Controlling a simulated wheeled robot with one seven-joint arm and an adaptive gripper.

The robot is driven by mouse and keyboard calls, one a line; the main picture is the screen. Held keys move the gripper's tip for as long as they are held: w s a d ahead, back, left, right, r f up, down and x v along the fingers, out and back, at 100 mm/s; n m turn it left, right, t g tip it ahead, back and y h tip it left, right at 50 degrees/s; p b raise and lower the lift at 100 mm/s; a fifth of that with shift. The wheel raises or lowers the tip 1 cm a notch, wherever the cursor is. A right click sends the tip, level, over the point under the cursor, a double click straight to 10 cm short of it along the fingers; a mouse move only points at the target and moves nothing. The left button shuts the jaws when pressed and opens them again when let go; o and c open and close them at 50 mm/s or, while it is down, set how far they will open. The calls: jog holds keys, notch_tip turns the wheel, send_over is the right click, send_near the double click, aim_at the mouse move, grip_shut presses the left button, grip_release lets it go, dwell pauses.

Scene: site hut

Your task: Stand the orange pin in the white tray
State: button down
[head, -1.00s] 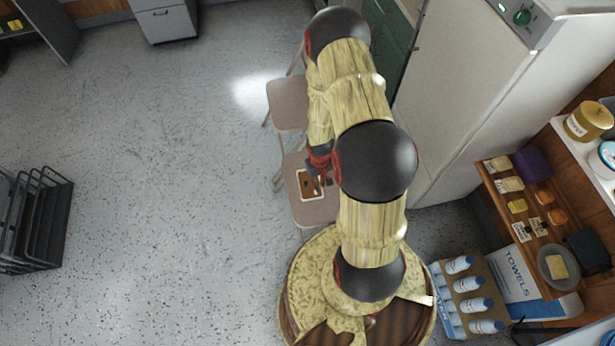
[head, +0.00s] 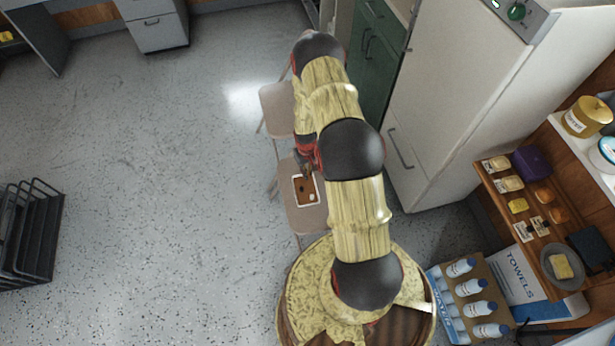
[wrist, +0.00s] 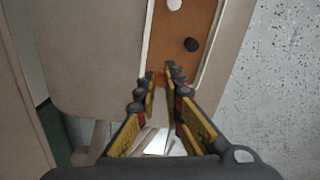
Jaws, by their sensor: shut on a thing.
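The white tray (head: 295,192) has a white rim and a brown floor and lies on a beige chair seat. Its rim (wrist: 213,40) also shows in the wrist view. My gripper (wrist: 160,75) is shut on the orange pin (wrist: 159,80), of which only a small orange patch shows between the fingertips. The fingertips are at the near end of the tray in the wrist view; I cannot tell whether the pin touches it. In the head view my gripper (head: 309,174) is at the tray's upper edge and the pin cannot be made out.
A black round piece (wrist: 191,45) and a white round piece (wrist: 174,5) are in the tray. A second chair (head: 280,108) stands behind. A white fridge (head: 455,100) and green cabinet (head: 376,55) are to the right. The floor at left is open up to a black rack (head: 30,235).

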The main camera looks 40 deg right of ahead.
jog(key=shift+f+b, duration=0.7)
jog(key=shift+f, duration=0.9)
jog(key=shift+f, duration=0.15)
jog(key=c, duration=2.2)
grip_release()
